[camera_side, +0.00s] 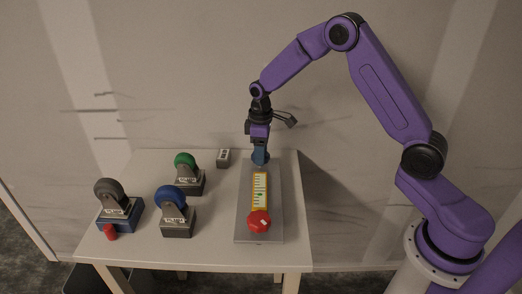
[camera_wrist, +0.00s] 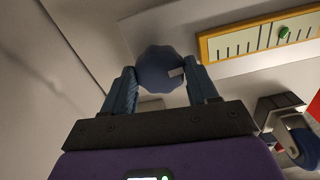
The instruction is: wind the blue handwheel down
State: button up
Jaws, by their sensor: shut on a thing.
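The blue handwheel (camera_wrist: 160,70) is a faceted round knob with a pale mark on its right side in the wrist view. In the side view the handwheel (camera_side: 260,160) is at the far end of a grey panel (camera_side: 245,215), partly covered by my gripper. My gripper (camera_wrist: 162,76) is shut on it, with one blue finger on each side; in the side view my gripper (camera_side: 260,149) points down at it. A yellow-framed scale (camera_side: 260,177) runs along the panel, with a green marker (camera_wrist: 283,32) on it.
A red knob (camera_side: 259,221) sits at the panel's near end. To the left stand labelled blocks with a green wheel (camera_side: 185,160), a blue wheel (camera_side: 171,196) and a grey wheel (camera_side: 108,188).

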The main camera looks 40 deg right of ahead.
jog(key=m, duration=0.4)
jog(key=shift+a+m, duration=0.1)
jog(key=shift+m, duration=0.2)
jog(key=m, duration=0.4)
jog(key=shift+m, duration=0.3)
jog(key=m, duration=0.9)
jog(key=shift+m, duration=0.4)
jog(key=o, duration=1.1)
jog(key=shift+c, duration=0.2)
notch_tip(320, 180, up, 18)
jog(key=shift+f, duration=0.25)
